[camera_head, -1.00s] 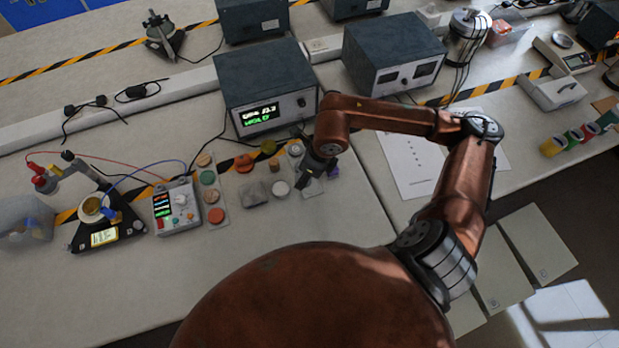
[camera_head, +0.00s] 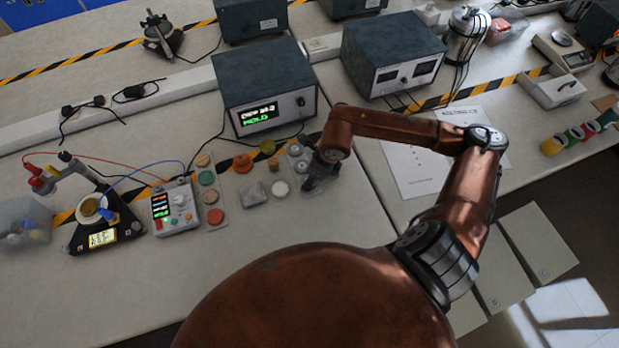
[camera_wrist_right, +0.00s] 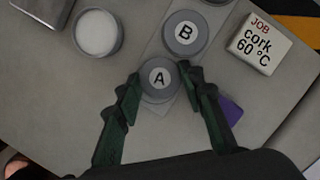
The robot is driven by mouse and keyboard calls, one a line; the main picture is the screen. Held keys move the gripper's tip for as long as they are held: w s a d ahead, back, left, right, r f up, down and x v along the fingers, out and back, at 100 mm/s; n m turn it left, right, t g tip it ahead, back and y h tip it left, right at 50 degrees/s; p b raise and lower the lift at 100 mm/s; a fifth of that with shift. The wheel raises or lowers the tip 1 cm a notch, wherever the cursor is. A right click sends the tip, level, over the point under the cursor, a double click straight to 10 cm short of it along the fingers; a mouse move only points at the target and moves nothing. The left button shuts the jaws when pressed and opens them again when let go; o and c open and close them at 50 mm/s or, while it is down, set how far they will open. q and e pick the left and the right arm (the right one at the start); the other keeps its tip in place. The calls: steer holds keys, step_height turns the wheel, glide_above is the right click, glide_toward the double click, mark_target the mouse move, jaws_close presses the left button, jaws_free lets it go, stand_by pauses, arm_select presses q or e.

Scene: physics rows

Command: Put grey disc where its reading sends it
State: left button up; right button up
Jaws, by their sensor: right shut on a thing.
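The grey disc (camera_wrist_right: 158,78) marked A sits between the fingertips of my right gripper (camera_wrist_right: 160,80) in the wrist view, at the near end of a pale strip. The gripper is shut on it. A second grey disc marked B (camera_wrist_right: 185,33) lies just beyond, on the same strip. A card (camera_wrist_right: 258,42) reads "JOB cork 60 °C". In the head view, my right gripper (camera_head: 312,182) points down at the bench and hides the held disc. The bench meter's display (camera_head: 259,115) shows HOLD below a line too blurred to read. My left gripper is out of view.
A pale disc (camera_head: 281,188) and a grey block (camera_head: 253,194) lie left of the gripper. Coloured discs on a strip (camera_head: 222,205), a control box (camera_head: 176,207) and a scale-like stand (camera_head: 105,238) lie further left. The bench front is clear.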

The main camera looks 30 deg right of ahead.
steer(key=o, duration=1)
steer(key=shift+r, duration=0.35)
steer(key=p+v, duration=0.1)
steer(key=v, duration=1)
steer(key=shift+d+r, duration=0.1)
steer(key=shift+r, duration=0.15)
